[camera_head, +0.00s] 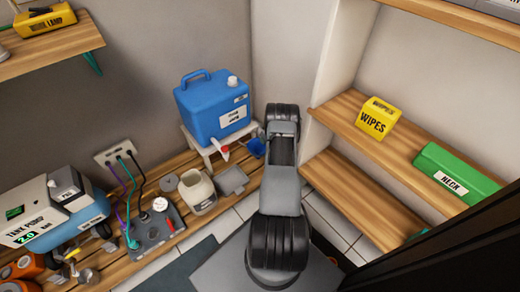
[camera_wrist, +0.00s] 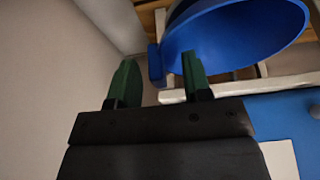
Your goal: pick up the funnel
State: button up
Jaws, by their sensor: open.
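The blue funnel (camera_wrist: 240,38) shows large at the top right of the wrist view, with a small blue tab (camera_wrist: 155,66) at its left edge. In the head view a blue piece that looks like the funnel (camera_head: 257,148) shows beside my arm, which hides part of it. My gripper (camera_wrist: 158,78) is open, with two green fingers. In the wrist view the tab appears between the fingers, with the funnel's bowl beyond the right finger. I see no clear contact. In the head view my arm hides the gripper.
A blue jug (camera_head: 204,108) stands on a white stand (camera_head: 198,146) close by. A jar (camera_head: 197,188) and a grey tray (camera_head: 233,180) are on the wooden bench. Shelves on the right hold a yellow wipes box (camera_head: 378,118) and a green box (camera_head: 455,174).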

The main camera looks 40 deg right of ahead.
jog(key=shift+c, duration=0.3)
grip_shut()
